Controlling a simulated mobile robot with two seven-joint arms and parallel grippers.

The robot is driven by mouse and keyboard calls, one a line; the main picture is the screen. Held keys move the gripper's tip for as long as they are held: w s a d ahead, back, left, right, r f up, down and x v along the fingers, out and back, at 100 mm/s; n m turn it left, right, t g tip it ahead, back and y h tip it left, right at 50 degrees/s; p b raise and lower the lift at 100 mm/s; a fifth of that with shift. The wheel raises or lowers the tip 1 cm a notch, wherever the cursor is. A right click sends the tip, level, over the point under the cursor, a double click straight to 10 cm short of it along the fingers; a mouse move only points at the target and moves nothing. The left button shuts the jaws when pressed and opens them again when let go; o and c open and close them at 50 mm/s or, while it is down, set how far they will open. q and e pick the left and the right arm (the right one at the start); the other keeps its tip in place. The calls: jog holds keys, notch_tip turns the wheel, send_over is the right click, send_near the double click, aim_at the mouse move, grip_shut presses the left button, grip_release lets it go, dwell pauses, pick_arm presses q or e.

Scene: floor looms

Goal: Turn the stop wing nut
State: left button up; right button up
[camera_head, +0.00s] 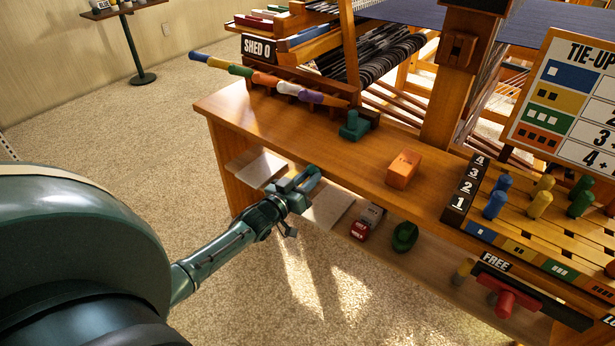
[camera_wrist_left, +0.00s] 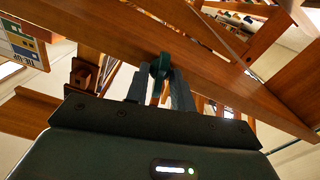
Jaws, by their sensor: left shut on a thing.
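My left gripper (camera_head: 308,178) is at the front edge of the wooden bench, left of the middle in the head view. It is shut on a dark green part, which I take to be the stop wing nut (camera_wrist_left: 160,66). In the left wrist view this part sits between the two fingertips (camera_wrist_left: 160,80), against the wooden beam. The fingers hide much of it, so I cannot tell its turn angle. My right gripper is not in view.
The bench top (camera_head: 240,108) carries a teal block (camera_head: 355,125) and an orange block (camera_head: 403,169). Numbered pegs (camera_head: 495,204) stand at the right. A red handle (camera_head: 505,296) sits by the FREE label. A lower shelf (camera_head: 333,205) lies below. Open carpet (camera_head: 130,120) is at the left.

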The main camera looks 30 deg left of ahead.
pick_arm(q)
jog(key=shift+m, duration=1)
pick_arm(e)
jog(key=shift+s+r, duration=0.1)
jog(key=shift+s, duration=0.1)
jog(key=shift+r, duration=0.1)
pick_arm(q)
jog(key=o, duration=0.7)
jog(key=shift+c, duration=0.2)
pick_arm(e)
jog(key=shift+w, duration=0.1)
pick_arm(q)
jog(key=s+a+p, duration=0.1)
jog(key=s+p, duration=0.2)
jog(key=s, duration=1)
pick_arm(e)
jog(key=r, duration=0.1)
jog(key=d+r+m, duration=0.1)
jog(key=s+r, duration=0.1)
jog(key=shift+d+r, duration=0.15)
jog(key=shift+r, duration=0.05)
pick_arm(q)
jog(key=shift+s, duration=0.1)
